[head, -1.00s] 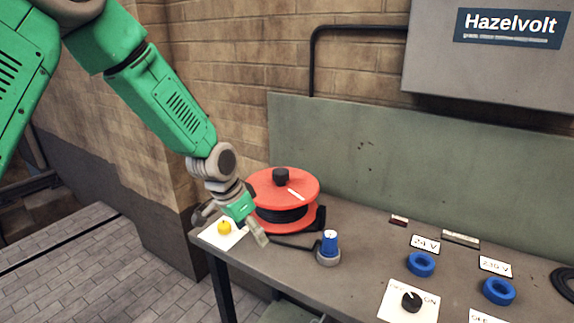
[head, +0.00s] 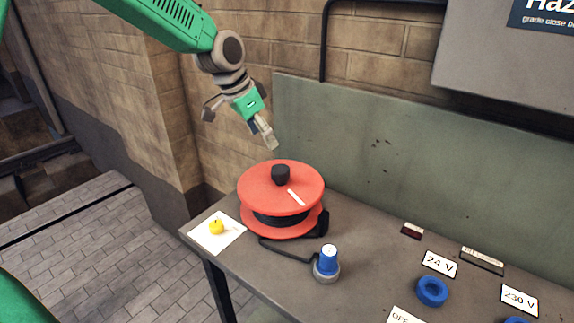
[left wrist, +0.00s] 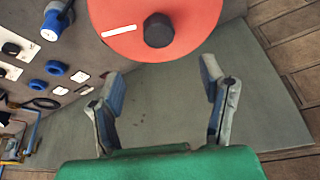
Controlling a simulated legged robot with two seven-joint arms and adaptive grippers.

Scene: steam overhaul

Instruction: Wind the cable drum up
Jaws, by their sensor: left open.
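The cable drum (head: 262,196) stands on the left part of the bench. It has red flanges, dark cable wound between them, a black knob (head: 281,174) on top and a white mark on the upper flange. A cable runs from it to a blue plug (head: 328,260) on the bench. My left gripper (head: 268,141) is open and empty, above the drum and apart from it. In the left wrist view the two fingers (left wrist: 162,90) are spread wide, with the red flange (left wrist: 190,25) and its knob (left wrist: 158,30) beyond them. My right gripper is not in view.
A yellow knob (head: 216,227) on a white plate sits at the bench's left corner. Blue ring sockets (head: 432,291) with 24 V and 230 V labels lie to the right. A green-grey back panel (head: 400,160) and brick wall stand behind.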

